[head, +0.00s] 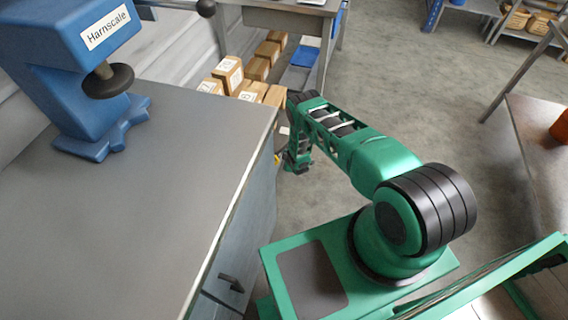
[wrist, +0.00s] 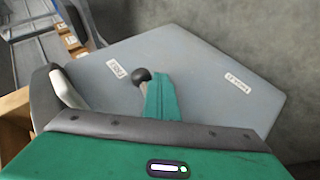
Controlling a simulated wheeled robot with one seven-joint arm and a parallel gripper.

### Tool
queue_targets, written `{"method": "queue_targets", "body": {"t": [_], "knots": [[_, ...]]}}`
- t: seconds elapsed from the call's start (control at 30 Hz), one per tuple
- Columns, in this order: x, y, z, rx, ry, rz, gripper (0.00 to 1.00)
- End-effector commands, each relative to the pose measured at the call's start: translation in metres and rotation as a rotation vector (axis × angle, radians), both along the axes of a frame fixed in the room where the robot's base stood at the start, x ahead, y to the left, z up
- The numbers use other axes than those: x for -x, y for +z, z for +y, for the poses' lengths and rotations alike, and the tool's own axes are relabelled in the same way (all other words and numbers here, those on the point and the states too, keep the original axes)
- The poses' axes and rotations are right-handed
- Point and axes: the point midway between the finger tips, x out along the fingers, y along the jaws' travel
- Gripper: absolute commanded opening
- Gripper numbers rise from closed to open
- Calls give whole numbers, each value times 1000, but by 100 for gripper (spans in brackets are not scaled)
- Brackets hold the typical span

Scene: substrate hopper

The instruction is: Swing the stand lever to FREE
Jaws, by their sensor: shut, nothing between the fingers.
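In the wrist view a black ball knob (wrist: 140,77), which looks like the lever's end, shows in front of a grey panel (wrist: 200,62). The rest of the lever is hidden. A white label (wrist: 117,68) lies left of the knob and another (wrist: 238,83) lies to its right; both are slanted and too small to read surely. My gripper (wrist: 160,85) is shut and empty, its green finger just right of the knob. I cannot tell whether they touch. In the head view the end of my arm hangs low beside the grey cabinet, and the lever cannot be made out.
A grey cabinet (head: 150,205) carries a blue machine (head: 90,85) labelled "Harnscale". Cardboard boxes (head: 228,72) stand on a low shelf beyond. A brown-topped table (head: 535,140) is at right. Open floor (head: 400,90) lies between.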

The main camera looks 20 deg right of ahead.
Motion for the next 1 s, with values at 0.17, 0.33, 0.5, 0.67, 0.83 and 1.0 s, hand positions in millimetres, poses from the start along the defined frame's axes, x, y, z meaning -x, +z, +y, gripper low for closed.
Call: {"method": "queue_targets", "body": {"t": [0.17,0.33,0.5,0.67,0.83,1.0], "knots": [[-1,1,1,-1,1,-1,0],[1,2,1,-1,1,0,0],[13,10,1,-1,0,2,0],[32,25,3,0,2,3,0],[54,41,4,0,1,3,0],[72,55,5,1,0,1,0]]}}
